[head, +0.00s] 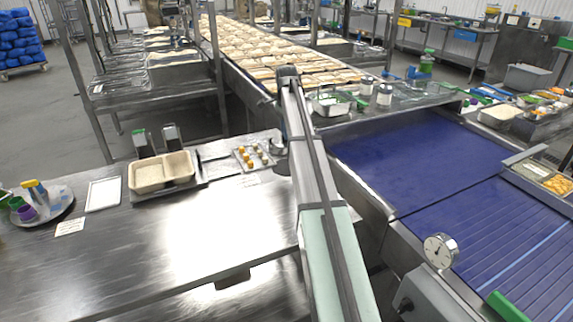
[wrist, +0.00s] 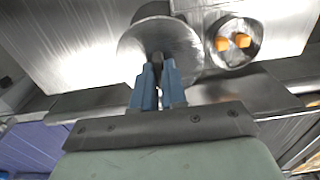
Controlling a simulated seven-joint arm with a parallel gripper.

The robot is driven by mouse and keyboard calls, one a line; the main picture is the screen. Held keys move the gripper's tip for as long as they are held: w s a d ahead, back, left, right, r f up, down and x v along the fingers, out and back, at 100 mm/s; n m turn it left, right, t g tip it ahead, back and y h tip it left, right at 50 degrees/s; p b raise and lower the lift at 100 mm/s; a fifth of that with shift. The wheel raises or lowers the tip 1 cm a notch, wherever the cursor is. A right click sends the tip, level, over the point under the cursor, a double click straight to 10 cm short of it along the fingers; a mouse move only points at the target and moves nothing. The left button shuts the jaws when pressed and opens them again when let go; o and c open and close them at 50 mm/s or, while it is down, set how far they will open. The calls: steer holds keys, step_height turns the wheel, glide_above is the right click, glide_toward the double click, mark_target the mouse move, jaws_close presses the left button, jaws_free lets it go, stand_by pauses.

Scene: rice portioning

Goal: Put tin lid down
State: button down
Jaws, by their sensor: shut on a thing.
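In the wrist view, the tin lid (wrist: 185,42) is a round, shiny metal disc. My gripper (wrist: 160,66) has blue fingers closed on the dark knob at its middle. An open round tin (wrist: 252,55) holding two orange cubes (wrist: 233,42) stands just to the right of the lid. Another rounded metal edge (wrist: 150,10) shows behind the lid; I cannot tell what it belongs to. Whether the lid touches the surface below is unclear. In the head view, my arm hides the gripper, and a small round metal shape (head: 278,146) shows beside it.
The steel table (head: 130,250) has wide bare room at the front left. A beige two-compartment tray (head: 162,185), a small tray of orange and white pieces (head: 240,165) and a white frame (head: 103,194) lie along its back. A blue conveyor (head: 420,160) runs on the right.

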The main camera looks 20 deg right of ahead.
step_height(320, 180, down, 10)
steer(key=shift+r, duration=0.1)
stand_by(0.4)
steer(key=shift+f, duration=0.25)
steer(key=c, duration=1.2)
jaws_free()
step_height(320, 180, up, 13)
steer(key=shift+f, duration=0.2)
